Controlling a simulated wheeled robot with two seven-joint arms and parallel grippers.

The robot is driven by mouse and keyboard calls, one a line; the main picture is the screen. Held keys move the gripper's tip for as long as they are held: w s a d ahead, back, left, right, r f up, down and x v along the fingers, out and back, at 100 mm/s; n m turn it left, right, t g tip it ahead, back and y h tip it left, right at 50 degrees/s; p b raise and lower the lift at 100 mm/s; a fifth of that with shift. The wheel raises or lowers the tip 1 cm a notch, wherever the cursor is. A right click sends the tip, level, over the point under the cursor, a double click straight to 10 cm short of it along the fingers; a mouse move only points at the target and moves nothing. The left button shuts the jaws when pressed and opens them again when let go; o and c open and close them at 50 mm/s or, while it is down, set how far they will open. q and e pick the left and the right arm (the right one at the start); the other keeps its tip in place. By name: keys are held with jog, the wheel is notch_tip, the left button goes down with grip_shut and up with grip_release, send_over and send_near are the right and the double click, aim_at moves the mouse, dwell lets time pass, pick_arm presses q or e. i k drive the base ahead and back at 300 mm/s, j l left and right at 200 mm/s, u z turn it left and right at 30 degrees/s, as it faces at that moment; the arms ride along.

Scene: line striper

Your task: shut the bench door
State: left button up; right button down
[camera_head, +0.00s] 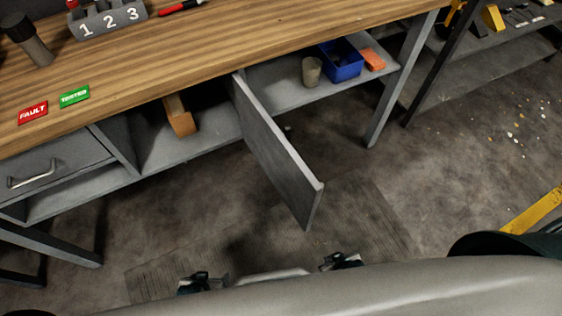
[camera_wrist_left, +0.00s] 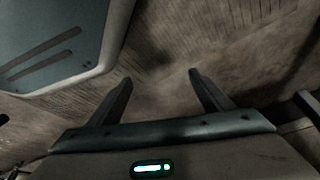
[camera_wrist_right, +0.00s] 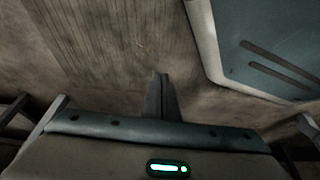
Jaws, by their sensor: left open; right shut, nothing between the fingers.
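The bench door (camera_head: 275,145) is a grey panel under the wooden-topped bench (camera_head: 190,60). It stands open, swung out from the bench front toward me, with its free edge over the floor. Its joined edge is near the middle of the bench, between two open shelf bays. My left gripper (camera_head: 195,284) is low in the head view, left of the door and apart from it; in the left wrist view (camera_wrist_left: 160,77) its fingers are spread and empty over the floor. My right gripper (camera_head: 341,261) is nearer me than the door's free end; in the right wrist view (camera_wrist_right: 159,76) its fingers are together and empty.
A wooden block (camera_head: 180,116) sits in the left bay. A blue bin (camera_head: 341,62), a cup (camera_head: 312,71) and an orange block (camera_head: 374,59) stand on the right shelf. A drawer (camera_head: 50,165) is at left. The floor (camera_head: 400,195) right of the door is clear.

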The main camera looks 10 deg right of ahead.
aim_at(300, 190)
jog(key=k, duration=0.65)
jog(key=u, duration=1.55)
jog(key=l, duration=2.65)
